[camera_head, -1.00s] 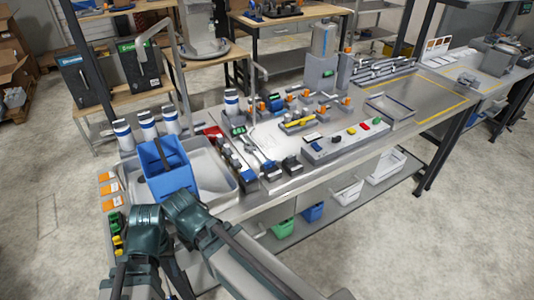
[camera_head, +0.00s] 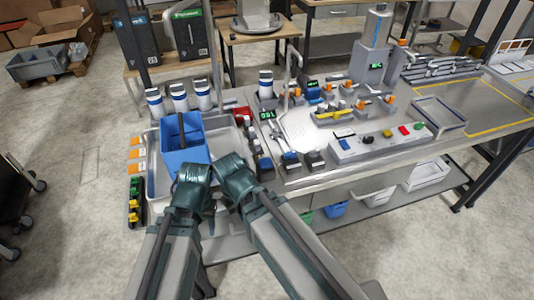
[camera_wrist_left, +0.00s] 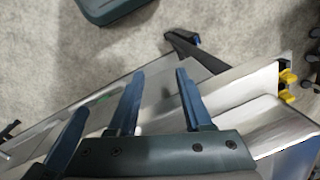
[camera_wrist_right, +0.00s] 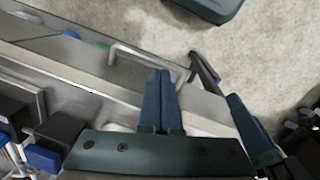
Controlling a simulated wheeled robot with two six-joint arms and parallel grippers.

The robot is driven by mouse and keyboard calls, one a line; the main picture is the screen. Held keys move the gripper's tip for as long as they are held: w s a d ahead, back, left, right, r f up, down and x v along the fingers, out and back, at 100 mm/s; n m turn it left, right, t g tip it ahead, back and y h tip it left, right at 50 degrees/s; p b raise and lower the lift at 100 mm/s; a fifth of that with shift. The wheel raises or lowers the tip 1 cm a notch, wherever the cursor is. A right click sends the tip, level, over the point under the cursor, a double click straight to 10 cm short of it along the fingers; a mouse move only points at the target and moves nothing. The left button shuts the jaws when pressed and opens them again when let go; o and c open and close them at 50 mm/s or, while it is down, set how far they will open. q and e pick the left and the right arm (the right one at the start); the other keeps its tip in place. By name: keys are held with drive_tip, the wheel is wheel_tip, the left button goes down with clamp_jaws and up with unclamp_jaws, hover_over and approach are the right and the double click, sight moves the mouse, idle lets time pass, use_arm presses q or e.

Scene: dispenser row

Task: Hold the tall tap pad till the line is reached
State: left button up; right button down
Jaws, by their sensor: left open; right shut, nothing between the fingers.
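A thin tall bent pipe (camera_head: 287,78), perhaps the tall tap, rises from the dispenser row on the bench in the head view. A taller grey unit (camera_head: 369,62) with a steel cylinder and a small green display stands farther right. I cannot tell which part is the pad, and no fill line is readable. My left gripper (camera_wrist_left: 160,72) is open and empty. My right gripper (camera_wrist_right: 161,71) is shut with nothing between its fingers. Both hang side by side at the bench's near left edge, apart from the dispensers. Their fingertips are hidden in the head view.
A blue bin (camera_head: 185,157) stands in a grey tray (camera_head: 222,139) just beyond my grippers. Several white-and-blue canisters (camera_head: 180,97) stand behind it. A button panel (camera_head: 378,142) lies at the front of the bench.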

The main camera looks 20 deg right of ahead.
drive_tip(key=w+d+r+m+p, duration=0.1)
drive_tip(key=w+d+r+p, duration=0.15)
drive_tip(key=r+p, duration=0.45)
drive_tip(key=w+d+r+y+p, duration=0.1)
drive_tip(key=d+r+p, duration=0.2)
drive_tip(key=r+p, duration=0.35)
drive_tip(key=w+d+r+m+p, duration=0.1)
drive_tip(key=w+d+r+p, duration=0.15)
drive_tip(key=r+p, duration=0.4)
wheel_tip(320, 180, up, 3)
drive_tip(key=n+p, duration=0.2)
drive_tip(key=n, duration=1.5)
hover_over(266, 163)
drive_tip(key=shift+f+b, duration=0.2)
drive_tip(key=shift+b, duration=0.1)
wheel_tip(266, 163, down, 14)
drive_tip(key=b, duration=1.3)
drive_tip(key=shift+r+b, duration=0.1)
drive_tip(key=shift+b, duration=0.3)
